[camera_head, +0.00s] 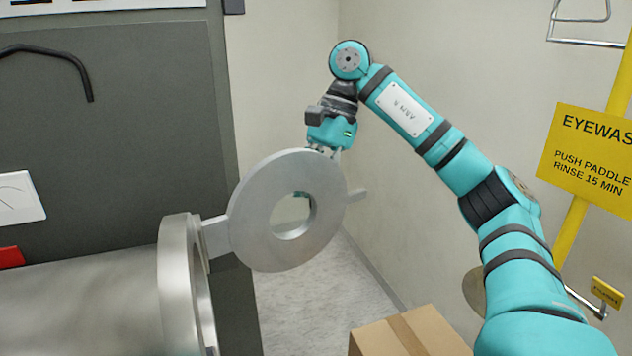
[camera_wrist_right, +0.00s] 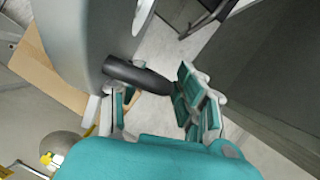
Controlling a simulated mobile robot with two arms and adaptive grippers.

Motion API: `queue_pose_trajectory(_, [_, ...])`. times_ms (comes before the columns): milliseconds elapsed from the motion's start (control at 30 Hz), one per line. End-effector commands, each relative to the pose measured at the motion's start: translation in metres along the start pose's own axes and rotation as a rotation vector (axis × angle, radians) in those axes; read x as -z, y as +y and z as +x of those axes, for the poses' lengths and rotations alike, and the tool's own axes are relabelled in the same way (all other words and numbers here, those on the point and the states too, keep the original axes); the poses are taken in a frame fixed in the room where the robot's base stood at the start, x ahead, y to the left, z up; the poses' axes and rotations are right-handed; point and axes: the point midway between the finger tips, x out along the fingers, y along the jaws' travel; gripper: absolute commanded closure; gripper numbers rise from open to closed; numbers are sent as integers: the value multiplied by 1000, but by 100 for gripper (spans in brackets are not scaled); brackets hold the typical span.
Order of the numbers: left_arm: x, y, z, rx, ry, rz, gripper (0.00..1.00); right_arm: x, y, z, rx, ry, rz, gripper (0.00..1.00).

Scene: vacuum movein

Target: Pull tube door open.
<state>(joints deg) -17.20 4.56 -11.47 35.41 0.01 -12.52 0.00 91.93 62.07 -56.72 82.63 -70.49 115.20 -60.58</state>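The tube door (camera_head: 258,222) is a thick grey metal disc with a round hole. It stands swung away from the open tube mouth (camera_head: 172,285), joined to its rim by a hinge arm (camera_head: 215,236). In the right wrist view the fingers (camera_wrist_right: 155,105) are apart, and a dark rod-like handle (camera_wrist_right: 137,74) from the door (camera_wrist_right: 80,35) reaches across toward one finger. Contact is unclear. My left gripper is not in view.
A cardboard box (camera_head: 410,335) stands on the floor at lower middle. A yellow eyewash sign (camera_head: 590,160) and its pole are at the right. A dark grey cabinet (camera_head: 120,130) fills the left. Pale floor (camera_head: 320,300) shows below the door.

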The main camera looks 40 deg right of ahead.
Motion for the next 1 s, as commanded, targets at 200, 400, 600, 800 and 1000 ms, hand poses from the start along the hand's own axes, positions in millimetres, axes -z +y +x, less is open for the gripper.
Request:
queue_pose_trajectory(200, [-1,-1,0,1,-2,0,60,-1,0,-10,2,0,-2,66])
queue_pose_trajectory(400, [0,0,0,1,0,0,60,0,0,-32,5,0,-1,66])
queue_pose_trajectory(600, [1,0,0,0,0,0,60,1,0,-54,5,0,1,66])
queue_pose_trajectory(800, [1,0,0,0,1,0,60,2,1,-77,7,0,2,66])
queue_pose_trajectory(1000, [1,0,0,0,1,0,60,3,1,-96,5,0,2,66])
